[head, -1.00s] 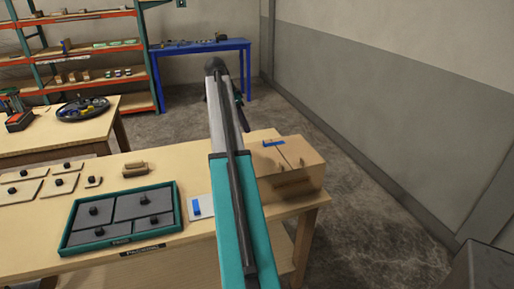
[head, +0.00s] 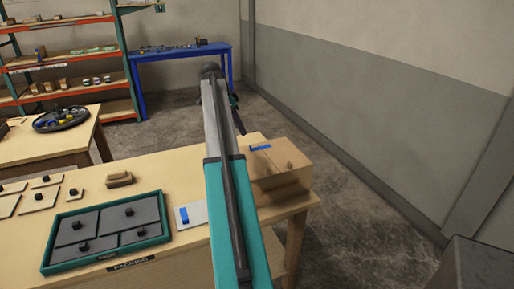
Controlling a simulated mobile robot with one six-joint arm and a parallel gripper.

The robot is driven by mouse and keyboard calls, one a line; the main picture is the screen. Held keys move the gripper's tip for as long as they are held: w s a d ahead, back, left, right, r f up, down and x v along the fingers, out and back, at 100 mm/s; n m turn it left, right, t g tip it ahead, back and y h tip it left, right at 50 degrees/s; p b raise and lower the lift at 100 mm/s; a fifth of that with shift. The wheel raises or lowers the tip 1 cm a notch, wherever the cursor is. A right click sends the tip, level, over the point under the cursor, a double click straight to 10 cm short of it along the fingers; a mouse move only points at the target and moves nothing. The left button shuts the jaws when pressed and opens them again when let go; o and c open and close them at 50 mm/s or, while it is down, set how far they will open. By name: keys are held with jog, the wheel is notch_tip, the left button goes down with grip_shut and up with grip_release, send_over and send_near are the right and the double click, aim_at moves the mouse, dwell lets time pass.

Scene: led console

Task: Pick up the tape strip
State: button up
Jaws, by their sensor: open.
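One blue tape strip (head: 260,148) lies on top of a cardboard box (head: 285,185) at the right end of the near table. Another blue strip (head: 184,215) lies on a white card (head: 197,211) left of my arm. My arm rises through the middle of the view and hides part of the box's left side. My gripper (head: 239,126) shows only as a small dark part behind the arm, beyond the box. It is open and apart from both strips; its fingertips are hard to make out.
A teal-rimmed tray (head: 58,264) with grey panels sits on the near table (head: 150,178). A brown block (head: 119,180) and several knobbed plates lie behind it. A blue table (head: 185,49) and shelves stand at the back. Open floor (head: 345,215) lies right of the box.

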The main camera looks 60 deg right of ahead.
send_over(250, 147)
jog(key=w+a, duration=0.2)
jog(key=shift+s+a+f+p, duration=0.15)
jog(key=shift+f+p, duration=0.3)
jog(key=shift+f, duration=1.85)
jog(key=shift+f, duration=0.1)
jog(key=shift+p+x, duration=1.1)
jog(key=shift+x, duration=1.45)
grip_shut()
